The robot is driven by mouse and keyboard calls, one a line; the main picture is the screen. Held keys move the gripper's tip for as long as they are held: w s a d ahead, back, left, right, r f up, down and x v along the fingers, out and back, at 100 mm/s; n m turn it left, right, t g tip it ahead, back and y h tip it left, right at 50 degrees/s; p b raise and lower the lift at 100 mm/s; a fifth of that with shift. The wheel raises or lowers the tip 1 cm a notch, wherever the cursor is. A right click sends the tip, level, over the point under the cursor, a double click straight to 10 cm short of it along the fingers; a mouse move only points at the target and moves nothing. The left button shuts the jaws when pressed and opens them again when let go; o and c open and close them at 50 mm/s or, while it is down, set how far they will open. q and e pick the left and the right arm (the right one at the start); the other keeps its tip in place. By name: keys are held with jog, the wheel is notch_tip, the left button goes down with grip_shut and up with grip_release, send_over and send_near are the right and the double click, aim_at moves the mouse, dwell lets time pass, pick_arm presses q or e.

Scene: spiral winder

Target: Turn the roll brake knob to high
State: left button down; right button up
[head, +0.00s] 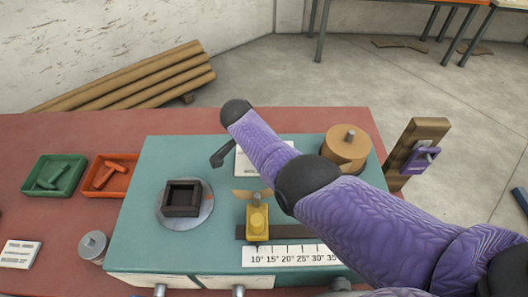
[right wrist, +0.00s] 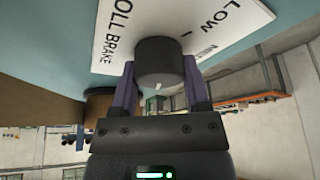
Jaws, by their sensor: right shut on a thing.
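The roll brake knob (right wrist: 160,62) is a dark round cylinder in the right wrist view, with a small light mark on its end. It stands in front of a white label plate (right wrist: 125,35) reading "ROLL BRAKE" and "LOW", with another word partly hidden. My right gripper (right wrist: 158,78) is shut on the knob, one purple finger on each side. The knob's setting cannot be read, and no "HIGH" mark shows. My left gripper is not in view.
The teal machine top (head: 140,220) carries a dark square block (head: 181,198) on a disc, a yellow slider (head: 257,217) beside an angle scale (head: 290,256), and a brown roll (head: 346,148). Green (head: 73,160) and orange (head: 129,162) trays sit at left. A wooden post (head: 418,140) stands at right.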

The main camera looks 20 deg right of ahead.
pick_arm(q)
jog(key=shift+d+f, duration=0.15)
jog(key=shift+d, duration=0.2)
pick_arm(e)
jog(key=o, duration=1.3)
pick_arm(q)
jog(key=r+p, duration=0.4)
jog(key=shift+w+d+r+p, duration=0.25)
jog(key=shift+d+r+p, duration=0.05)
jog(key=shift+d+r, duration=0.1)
pick_arm(e)
jog(key=v, duration=1)
jog(key=shift+w, duration=0.15)
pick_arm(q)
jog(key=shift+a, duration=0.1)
